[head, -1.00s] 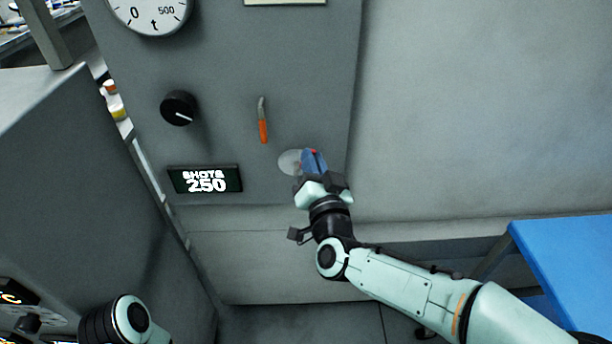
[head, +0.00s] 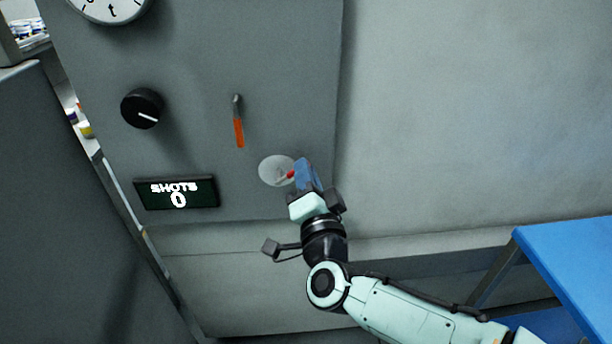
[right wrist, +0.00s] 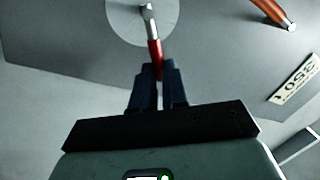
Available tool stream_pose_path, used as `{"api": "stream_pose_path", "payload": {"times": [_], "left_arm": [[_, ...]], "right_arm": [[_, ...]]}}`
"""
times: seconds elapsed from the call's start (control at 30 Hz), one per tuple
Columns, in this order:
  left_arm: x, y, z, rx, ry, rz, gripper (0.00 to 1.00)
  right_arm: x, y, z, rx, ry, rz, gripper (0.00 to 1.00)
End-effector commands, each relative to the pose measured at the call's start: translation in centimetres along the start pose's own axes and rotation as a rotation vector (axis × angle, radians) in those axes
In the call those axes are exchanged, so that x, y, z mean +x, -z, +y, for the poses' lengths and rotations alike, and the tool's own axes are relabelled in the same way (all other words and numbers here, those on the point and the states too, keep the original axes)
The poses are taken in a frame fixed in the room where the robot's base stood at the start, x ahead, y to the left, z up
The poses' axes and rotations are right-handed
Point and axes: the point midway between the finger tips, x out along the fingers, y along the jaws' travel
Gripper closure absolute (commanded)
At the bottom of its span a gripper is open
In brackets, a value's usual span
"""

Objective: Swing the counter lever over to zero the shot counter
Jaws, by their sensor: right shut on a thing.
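The counter lever (head: 285,176) has a red grip and sits on a pale round disc (head: 273,171) on the grey panel. In the right wrist view the lever (right wrist: 153,40) shows a metal shank with its red end between my fingers. My right gripper (head: 301,172) is shut on the lever's red end. It also shows in the right wrist view (right wrist: 157,75). The shot counter (head: 177,193) at the lower left of the panel reads SHOTS 0. My left gripper is not in view.
An orange-handled lever (head: 238,122) hangs above and left of the disc. A black knob (head: 142,108) and a round dial (head: 110,8) are further left. A blue table (head: 570,255) stands at the right. The wall right of the panel is bare.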

Motion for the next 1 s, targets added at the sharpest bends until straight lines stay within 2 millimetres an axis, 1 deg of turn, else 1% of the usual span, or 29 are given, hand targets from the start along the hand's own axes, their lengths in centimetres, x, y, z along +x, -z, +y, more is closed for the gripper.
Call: {"api": "stream_pose_path", "payload": {"times": [0.23,0.27,0.3,0.33,0.6,0.73,0.87,1.0], "left_arm": [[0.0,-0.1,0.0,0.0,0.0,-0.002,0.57],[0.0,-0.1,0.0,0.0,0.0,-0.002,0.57],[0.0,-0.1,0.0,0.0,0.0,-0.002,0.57],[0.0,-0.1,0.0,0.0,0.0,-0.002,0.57],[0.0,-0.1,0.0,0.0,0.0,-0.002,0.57],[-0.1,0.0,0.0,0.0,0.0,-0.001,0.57],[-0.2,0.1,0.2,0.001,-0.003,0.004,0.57],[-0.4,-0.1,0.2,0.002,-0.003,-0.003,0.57]], "right_arm": [[0.0,0.0,0.0,0.0,-0.001,-0.001,1.0],[0.0,0.0,0.0,-0.001,-0.001,-0.001,0.77],[0.0,0.0,0.0,-0.001,-0.001,-0.001,0.64],[0.0,0.0,0.0,-0.001,-0.001,-0.001,0.61],[-0.1,0.0,0.1,-0.001,-0.001,0.0,0.61],[-0.8,0.0,0.0,-0.001,-0.001,-0.001,0.61],[-2.9,0.0,0.0,-0.001,0.0,-0.001,0.61],[-6.2,0.0,-0.1,-0.001,0.001,-0.002,0.61]]}}
